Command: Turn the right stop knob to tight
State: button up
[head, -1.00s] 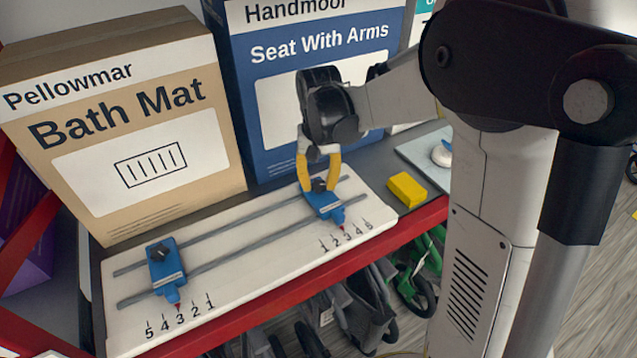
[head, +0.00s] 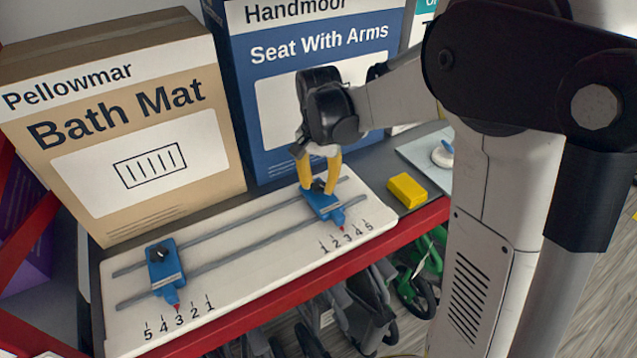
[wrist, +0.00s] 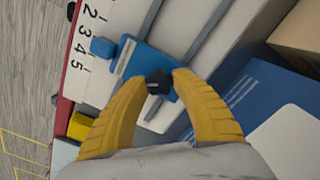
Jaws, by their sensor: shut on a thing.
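The right stop (head: 323,205) is a blue block on two grey rails of a white board (head: 240,262). Its red pointer is near the 3 of the right scale. Its dark knob (wrist: 158,82) sits on top, between the yellow fingers of my gripper (head: 320,188). My gripper is shut on the knob, with fingertips touching its sides in the wrist view (wrist: 160,80). The fingers partly hide the knob in the head view. The left stop (head: 165,268) is a similar blue block with a black knob, its red pointer near 3 on the left scale.
A Bath Mat box (head: 120,130) and a blue Seat With Arms box (head: 290,90) stand behind the board. A yellow block (head: 407,190) lies right of the board. The red shelf edge (head: 290,285) runs in front.

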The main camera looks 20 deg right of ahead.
aim_at(319, 185)
jog(key=o, duration=1.2)
notch_tip(319, 185, up, 12)
jog(key=shift+r, duration=0.1)
jog(key=s+f+n+t+b, duration=0.2)
jog(key=s+f+b, duration=0.1)
jog(key=s+f, duration=0.1)
jog(key=s+f+n+t+b, duration=0.2)
jog(key=s+f+n+b, duration=0.1)
jog(key=s, duration=0.4)
jog(key=s+f+n+t+b, duration=0.2)
jog(key=s+f+t+b, duration=0.1)
jog(key=s+f+b, duration=0.2)
jog(key=shift+s+f+n, duration=0.3)
jog(key=shift+s+f, duration=0.35)
jog(key=shift+f, duration=0.35)
